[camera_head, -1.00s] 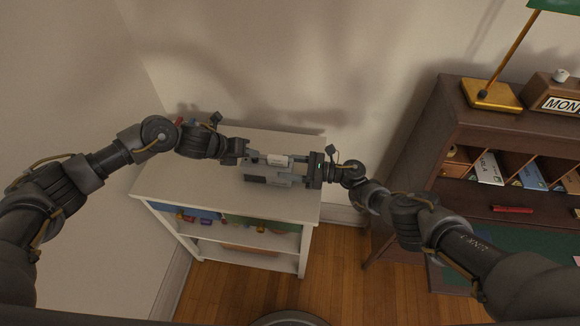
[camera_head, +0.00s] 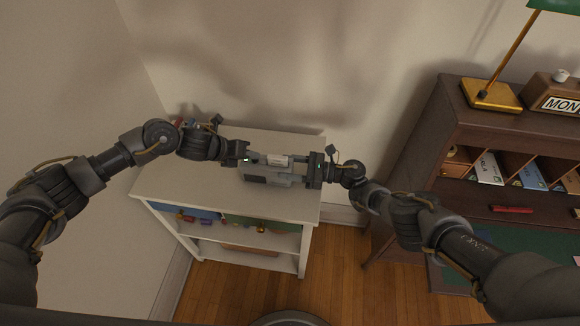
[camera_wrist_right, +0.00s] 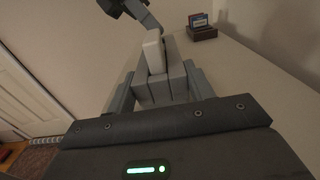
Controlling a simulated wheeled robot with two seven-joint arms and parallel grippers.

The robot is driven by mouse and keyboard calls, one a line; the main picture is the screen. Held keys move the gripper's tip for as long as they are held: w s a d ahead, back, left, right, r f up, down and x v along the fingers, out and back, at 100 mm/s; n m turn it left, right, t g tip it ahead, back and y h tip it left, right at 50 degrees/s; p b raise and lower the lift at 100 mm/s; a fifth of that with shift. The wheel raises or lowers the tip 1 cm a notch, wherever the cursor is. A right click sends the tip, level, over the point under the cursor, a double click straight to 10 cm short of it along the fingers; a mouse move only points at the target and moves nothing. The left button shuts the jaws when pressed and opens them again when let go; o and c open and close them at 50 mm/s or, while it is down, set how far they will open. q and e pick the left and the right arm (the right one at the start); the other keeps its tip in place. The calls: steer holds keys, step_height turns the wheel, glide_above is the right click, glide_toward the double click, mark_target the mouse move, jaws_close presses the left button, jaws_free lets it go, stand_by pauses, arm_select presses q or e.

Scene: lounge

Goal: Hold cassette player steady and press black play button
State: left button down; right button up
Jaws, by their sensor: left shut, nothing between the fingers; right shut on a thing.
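The grey cassette player (camera_head: 262,179) is on top of the white shelf unit (camera_head: 180,181), with a pale label on its upper part. My right gripper (camera_head: 304,171) is shut on its right end. The player also shows in the right wrist view (camera_wrist_right: 155,88), between the fingers. My left gripper (camera_head: 246,160) is shut with nothing in it, at the player's upper left edge. I cannot make out the black play button, and I cannot tell whether the left fingertips touch the player.
A small box with coloured items (camera_wrist_right: 202,27) stands farther along the top in the right wrist view. A dark desk (camera_head: 460,110) with a brass lamp (camera_head: 492,95) and pigeonholes stands to the right. The front of the white top is clear.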

arm_select(q)
steer(key=shift+r, duration=0.4)
step_height(320, 180, up, 6)
stand_by(0.6)
arm_select(e)
steer(key=o, duration=1.4)
